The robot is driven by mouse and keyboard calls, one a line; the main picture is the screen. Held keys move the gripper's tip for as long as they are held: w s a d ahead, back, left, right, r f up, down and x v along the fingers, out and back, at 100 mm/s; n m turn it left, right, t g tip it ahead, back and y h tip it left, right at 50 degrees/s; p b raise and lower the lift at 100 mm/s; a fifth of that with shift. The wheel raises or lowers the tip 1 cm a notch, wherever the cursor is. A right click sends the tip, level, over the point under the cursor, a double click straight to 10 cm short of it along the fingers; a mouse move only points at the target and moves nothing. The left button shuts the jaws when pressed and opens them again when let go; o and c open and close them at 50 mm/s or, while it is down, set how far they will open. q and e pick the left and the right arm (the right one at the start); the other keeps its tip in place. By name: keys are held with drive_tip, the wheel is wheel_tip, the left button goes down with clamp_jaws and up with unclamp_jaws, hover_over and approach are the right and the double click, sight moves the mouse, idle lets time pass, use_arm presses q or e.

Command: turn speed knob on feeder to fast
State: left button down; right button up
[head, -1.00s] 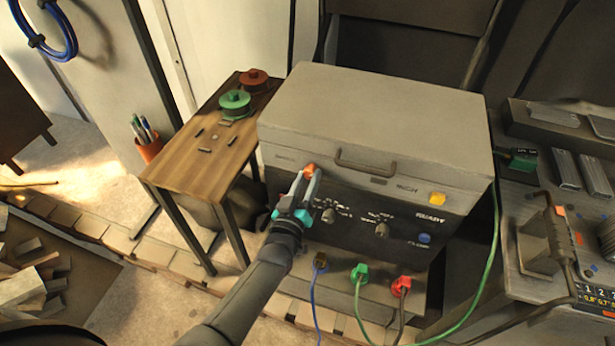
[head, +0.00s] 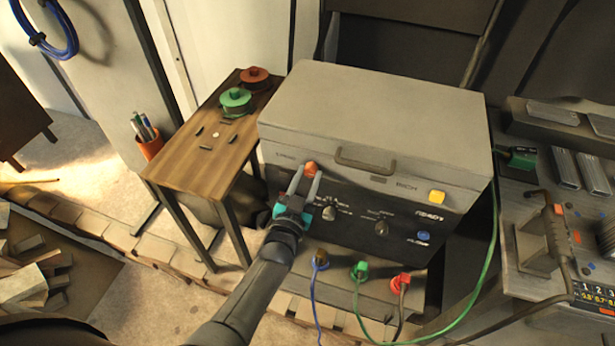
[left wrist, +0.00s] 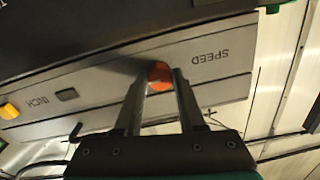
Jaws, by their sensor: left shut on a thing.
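The feeder (head: 390,110) is a grey box with a dark front panel, standing in the middle of the head view. Its orange-red speed knob (head: 311,168) is at the upper left of the front. In the left wrist view, the knob (left wrist: 159,77) sits between the two fingers, beside the upside-down word SPEED. My left gripper (head: 307,178) is shut on the knob, one finger on each side. The fingers hide part of the knob, and I cannot read its pointer or any scale. My right gripper is not in view.
A yellow button (head: 437,197) is at the right of the feeder's front. Small dial knobs (head: 381,228) are lower on the panel. Cables with green (head: 360,271) and red plugs (head: 400,283) are below. A wooden table (head: 205,145) with spools stands close at left.

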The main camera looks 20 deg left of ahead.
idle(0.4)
use_arm(q)
drive_tip(key=c, duration=0.5)
unclamp_jaws()
drive_tip(key=shift+s, duration=0.1)
drive_tip(key=s+p, duration=0.1)
drive_tip(key=s, duration=1.4)
drive_tip(key=shift+f, duration=0.1)
